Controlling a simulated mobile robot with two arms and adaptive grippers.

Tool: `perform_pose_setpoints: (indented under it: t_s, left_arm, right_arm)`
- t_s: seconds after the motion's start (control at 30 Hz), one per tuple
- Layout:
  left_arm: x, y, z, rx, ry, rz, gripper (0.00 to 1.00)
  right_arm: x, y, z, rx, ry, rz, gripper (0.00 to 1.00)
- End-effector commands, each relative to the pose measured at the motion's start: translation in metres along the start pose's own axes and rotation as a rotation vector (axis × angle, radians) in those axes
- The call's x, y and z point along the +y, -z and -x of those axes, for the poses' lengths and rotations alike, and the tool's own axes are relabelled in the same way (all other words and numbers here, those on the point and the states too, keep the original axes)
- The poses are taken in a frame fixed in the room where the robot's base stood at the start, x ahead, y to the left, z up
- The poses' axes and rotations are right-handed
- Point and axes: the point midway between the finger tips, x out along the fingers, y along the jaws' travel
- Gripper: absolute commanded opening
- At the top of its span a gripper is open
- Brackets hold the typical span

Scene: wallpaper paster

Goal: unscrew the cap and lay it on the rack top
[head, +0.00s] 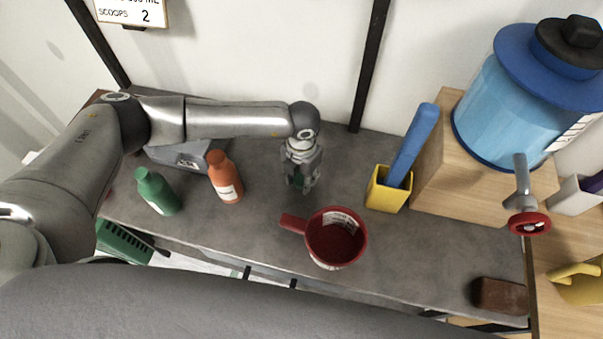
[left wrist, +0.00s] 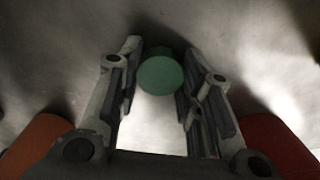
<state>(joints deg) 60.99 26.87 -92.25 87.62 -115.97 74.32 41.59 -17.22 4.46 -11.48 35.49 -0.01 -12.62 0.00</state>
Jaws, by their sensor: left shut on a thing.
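My left gripper (head: 302,186) points down over the grey bench, between the orange bottle (head: 227,183) and the red mug (head: 336,238). It is shut on a small round green piece that looks like a cap. In the left wrist view this green piece (left wrist: 161,76) shows as a round face between the fingers, with a darker side behind it. I cannot tell whether anything is under it. A green bottle (head: 158,193) stands farther left, apart from the gripper. I cannot tell which surface is the rack top. My right gripper is not in view.
A grey box (head: 185,153) is behind the bottles. Right of the gripper are a yellow holder (head: 385,192) with a blue stick and a wooden block (head: 437,180) under a blue tank (head: 520,110). A brown block (head: 499,295) lies front right.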

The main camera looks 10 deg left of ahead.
Motion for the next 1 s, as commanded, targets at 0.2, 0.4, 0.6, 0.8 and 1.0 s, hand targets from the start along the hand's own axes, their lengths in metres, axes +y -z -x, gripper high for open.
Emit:
perform_pose_setpoints:
  t_s: [0.2,0.4,0.6,0.8,1.0]
  left_arm:
    - [0.0,0.0,-0.001,-0.001,0.0,-0.001,0.05]
    - [0.0,0.0,-0.004,-0.001,0.0,0.0,0.4]
    - [0.0,0.0,-0.004,0.0,0.0,0.0,0.56]
    - [0.0,0.0,-0.004,0.0,0.0,0.0,0.56]
    - [0.0,-0.002,0.008,-0.004,0.0,0.0,0.56]
  right_arm:
    - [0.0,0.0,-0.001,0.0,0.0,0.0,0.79]
    - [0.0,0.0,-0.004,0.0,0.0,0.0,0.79]
    - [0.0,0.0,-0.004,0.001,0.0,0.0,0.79]
    - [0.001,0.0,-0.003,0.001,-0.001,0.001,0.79]
    - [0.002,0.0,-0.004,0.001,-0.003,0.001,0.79]
